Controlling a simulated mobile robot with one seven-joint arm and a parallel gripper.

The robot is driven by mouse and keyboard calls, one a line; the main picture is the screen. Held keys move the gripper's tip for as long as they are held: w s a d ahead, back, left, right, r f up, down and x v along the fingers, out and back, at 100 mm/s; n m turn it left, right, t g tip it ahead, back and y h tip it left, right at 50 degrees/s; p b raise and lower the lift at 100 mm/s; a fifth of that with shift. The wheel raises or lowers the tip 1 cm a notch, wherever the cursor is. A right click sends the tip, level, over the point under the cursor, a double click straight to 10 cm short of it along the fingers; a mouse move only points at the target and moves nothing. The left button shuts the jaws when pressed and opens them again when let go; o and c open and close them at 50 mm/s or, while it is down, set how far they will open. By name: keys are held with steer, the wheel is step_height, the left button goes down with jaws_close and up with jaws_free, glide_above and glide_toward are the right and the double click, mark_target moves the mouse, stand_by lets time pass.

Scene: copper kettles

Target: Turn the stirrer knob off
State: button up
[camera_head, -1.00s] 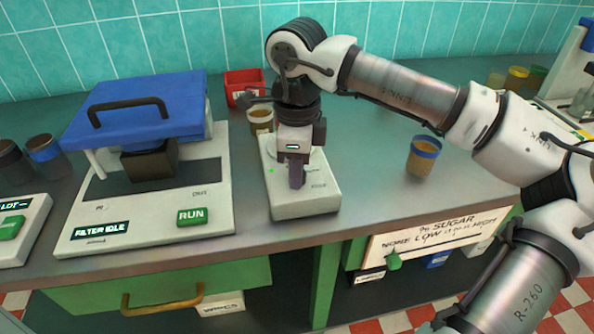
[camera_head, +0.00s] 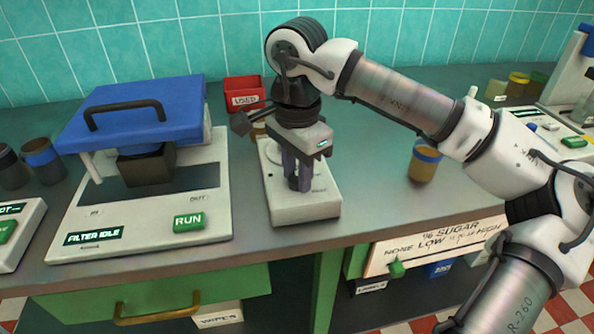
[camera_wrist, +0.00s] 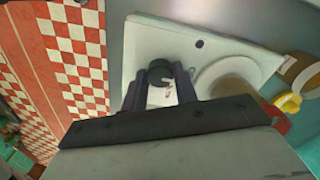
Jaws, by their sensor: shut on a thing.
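The stirrer (camera_head: 312,210) is a white box on the bench in the middle of the head view. Its dark round knob (camera_wrist: 160,72) shows in the wrist view between my fingertips, near the stirrer's front edge. My gripper (camera_head: 297,184) points down over the front of the stirrer, its fingers closed on the knob. In the head view the fingers mostly hide the knob, so its setting is unclear. A round pale plate (camera_wrist: 207,78) lies beside the knob in the wrist view, with a brownish beaker on it, largely hidden by my gripper in the head view.
The filter machine (camera_head: 150,215) with a blue lid stands left, its display reading FILTER IDLE. A red USED bin (camera_head: 245,93) is behind. A blue-banded jar (camera_head: 424,160) stands right of the stirrer on otherwise clear bench. A sugar slider panel (camera_head: 435,248) is below the bench edge.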

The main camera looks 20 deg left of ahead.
mark_target(297, 177)
stand_by(0.4)
steer(key=o, duration=1)
steer(key=shift+r, duration=0.1)
step_height(297, 177, up, 14)
steer(key=shift+f+p, duration=0.15)
steer(key=shift+p, duration=0.2)
